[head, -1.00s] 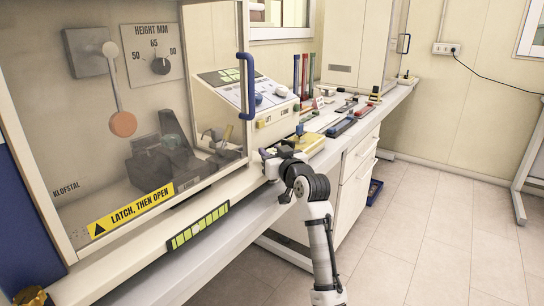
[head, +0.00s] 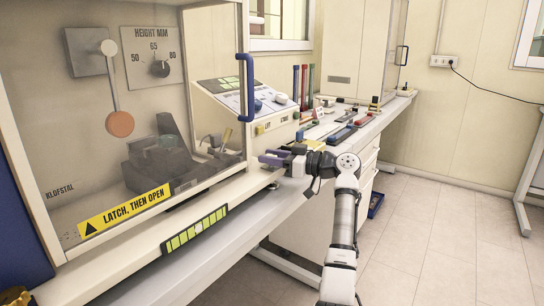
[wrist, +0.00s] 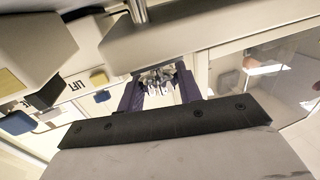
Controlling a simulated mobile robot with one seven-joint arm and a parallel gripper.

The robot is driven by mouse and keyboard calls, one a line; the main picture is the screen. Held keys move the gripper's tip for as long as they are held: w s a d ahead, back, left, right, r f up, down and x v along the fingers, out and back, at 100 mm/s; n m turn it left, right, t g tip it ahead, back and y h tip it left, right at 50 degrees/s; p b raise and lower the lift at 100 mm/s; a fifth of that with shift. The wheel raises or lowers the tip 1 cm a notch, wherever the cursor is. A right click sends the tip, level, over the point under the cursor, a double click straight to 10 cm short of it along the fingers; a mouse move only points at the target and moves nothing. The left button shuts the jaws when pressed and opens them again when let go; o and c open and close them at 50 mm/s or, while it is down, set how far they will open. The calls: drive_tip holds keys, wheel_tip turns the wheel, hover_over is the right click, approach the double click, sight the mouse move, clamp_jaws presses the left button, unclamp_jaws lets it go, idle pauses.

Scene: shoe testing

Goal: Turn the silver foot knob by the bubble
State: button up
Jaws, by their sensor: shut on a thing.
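My gripper (head: 272,158) is at the right front corner of the clear-fronted test cabinet (head: 215,190), with its purple fingers pointing left. In the wrist view the two purple fingers (wrist: 158,88) are closed around a small silver, ridged piece (wrist: 157,80), which looks like the foot knob. The fingers and the wrist hide most of it, and in the head view it cannot be made out. I cannot clearly identify the bubble in either view.
A yellow-green segmented strip (head: 195,228) runs along the cabinet's front edge. A blue door handle (head: 247,88) stands above my gripper. A control console (head: 255,105) is just behind. Tools lie farther along the bench (head: 372,128). The floor at right (head: 440,230) is open.

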drive_tip(key=shift+f+n+g+y, duration=0.1)
drive_tip(key=shift+n+g+y, duration=0.25)
drive_tip(key=shift+g, duration=0.25)
drive_tip(key=o, duration=1)
drive_tip(key=b+v, duration=0.1)
drive_tip(key=v, duration=1.3)
drive_tip(key=shift+r, duration=0.2)
